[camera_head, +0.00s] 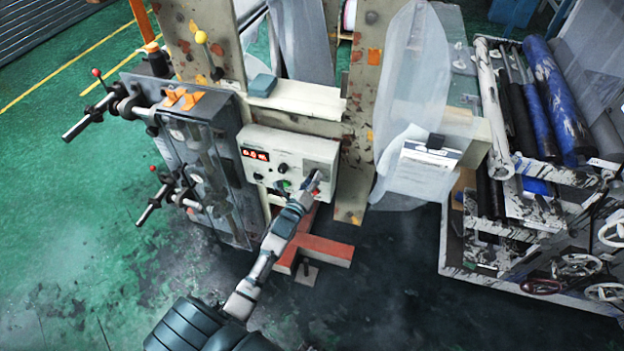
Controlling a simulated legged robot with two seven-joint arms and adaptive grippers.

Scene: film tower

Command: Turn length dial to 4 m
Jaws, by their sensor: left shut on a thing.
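A cream control box (268,141) is mounted on the film tower, with a red lit display (255,155) at its upper left. A small knob (283,168) and a green button (286,185) show on its face. My left gripper (314,181) reaches up from below to the lower right of the box face. It is shut on the length dial there, which its fingers mostly hide. The dial's pointer and scale marks are too small or covered to read. My right gripper is not in view.
A grey lever unit (203,108) with ball-ended handles stands left of the box. A cream post (362,110) and hanging clear film (405,100) are to the right. A rack with film rolls (548,95) stands far right. A red base (322,250) lies below; green floor is open at left.

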